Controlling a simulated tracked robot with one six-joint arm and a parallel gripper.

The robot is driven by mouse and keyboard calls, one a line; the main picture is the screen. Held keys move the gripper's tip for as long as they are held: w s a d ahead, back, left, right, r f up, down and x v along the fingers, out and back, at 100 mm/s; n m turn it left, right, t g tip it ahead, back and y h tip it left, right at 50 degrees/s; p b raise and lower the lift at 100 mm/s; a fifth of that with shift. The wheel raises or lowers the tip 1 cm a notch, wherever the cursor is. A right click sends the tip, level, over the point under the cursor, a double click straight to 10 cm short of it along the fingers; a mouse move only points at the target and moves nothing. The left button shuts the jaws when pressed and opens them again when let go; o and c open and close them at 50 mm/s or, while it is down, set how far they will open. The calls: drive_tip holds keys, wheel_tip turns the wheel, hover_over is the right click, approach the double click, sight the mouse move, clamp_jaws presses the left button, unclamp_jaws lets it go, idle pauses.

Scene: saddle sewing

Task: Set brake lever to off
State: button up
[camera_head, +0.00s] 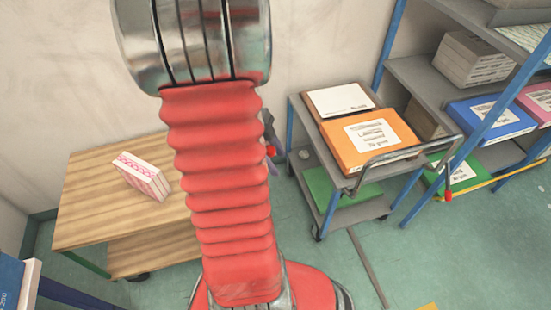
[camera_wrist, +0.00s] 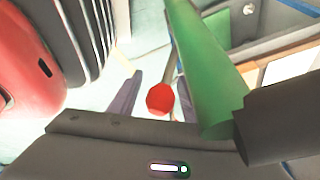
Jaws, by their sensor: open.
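In the wrist view the red knob (camera_wrist: 159,98) of a lever shows between the two purple-grey fingers of my gripper (camera_wrist: 158,84). The fingers are apart, with visible room around the knob. A thin rod runs up from the knob, close beside a green tube (camera_wrist: 203,65). In the head view my arm hides most of my gripper (camera_head: 271,160); a small red spot (camera_head: 271,150) shows there, at the right end of the wooden-topped cart (camera_head: 90,215). Whether the knob touches a finger, and the lever's on or off setting, cannot be told.
A pink and white box (camera_head: 143,177) sits on the wooden cart. Shelving (camera_head: 415,75) is at far right. Green floor is clear in front.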

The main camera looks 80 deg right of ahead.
drive_tip(key=shift+f, duration=0.2)
drive_tip(key=shift+c, duration=0.6)
clamp_jaws()
drive_tip(key=shift+s, duration=0.1)
